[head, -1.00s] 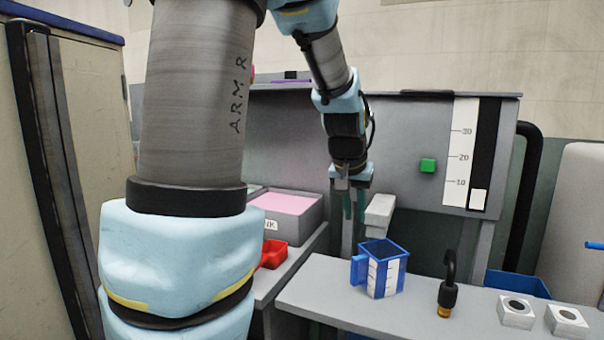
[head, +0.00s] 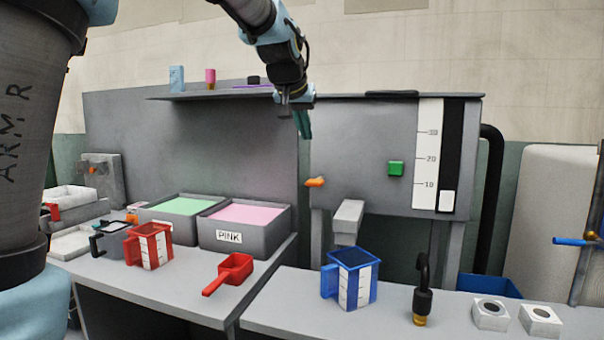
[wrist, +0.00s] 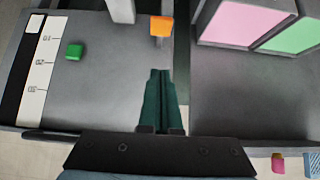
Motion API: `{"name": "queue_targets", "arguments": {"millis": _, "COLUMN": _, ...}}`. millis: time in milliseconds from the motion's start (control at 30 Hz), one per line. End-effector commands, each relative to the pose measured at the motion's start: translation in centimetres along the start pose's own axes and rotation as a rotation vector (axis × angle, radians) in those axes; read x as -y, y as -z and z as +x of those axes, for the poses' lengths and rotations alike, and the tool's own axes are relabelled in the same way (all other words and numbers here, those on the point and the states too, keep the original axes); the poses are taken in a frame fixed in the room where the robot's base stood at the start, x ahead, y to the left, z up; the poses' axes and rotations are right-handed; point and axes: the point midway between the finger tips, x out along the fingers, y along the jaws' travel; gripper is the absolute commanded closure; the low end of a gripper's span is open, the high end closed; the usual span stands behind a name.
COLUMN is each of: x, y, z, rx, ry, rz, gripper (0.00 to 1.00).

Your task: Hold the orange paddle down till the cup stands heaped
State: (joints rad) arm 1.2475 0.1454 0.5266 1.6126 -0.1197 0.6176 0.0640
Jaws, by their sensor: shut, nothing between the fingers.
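The orange paddle (head: 315,182) sticks out of the left side of the grey machine panel (head: 350,140). It also shows ahead of my fingertips in the wrist view (wrist: 160,28). My gripper (head: 304,128) is shut and empty, its dark green fingers above the paddle and apart from it. The fingers show together in the wrist view (wrist: 160,78). The blue cup (head: 350,280) with a white scale stands upright on the bench below the pale spout (head: 348,218). Its inside looks dark, with no heap above the rim.
A green button (head: 396,168) and a gauge (head: 430,150) are on the panel; the gauge's white block sits below 10. A black hooked nozzle (head: 422,300) stands right of the cup. Green and pink bins (head: 245,235), a red scoop (head: 232,270) and a red jug (head: 150,247) lie left.

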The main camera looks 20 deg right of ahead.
Motion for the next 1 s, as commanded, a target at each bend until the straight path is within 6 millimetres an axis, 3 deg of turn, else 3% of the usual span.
{"name": "queue_targets", "arguments": {"millis": 333, "x": 0.0, "y": 0.0, "z": 1.4, "rx": 0.004, "ry": 0.002, "rz": -0.001, "gripper": 1.0}}
{"name": "queue_targets", "arguments": {"millis": 800, "x": 0.1, "y": -0.1, "z": 10.4, "rx": 0.006, "ry": 0.003, "rz": -0.002, "gripper": 1.0}}
{"name": "queue_targets", "arguments": {"millis": 1000, "x": 0.1, "y": -2.2, "z": 12.2, "rx": 0.004, "ry": 0.001, "rz": -0.001, "gripper": 1.0}}
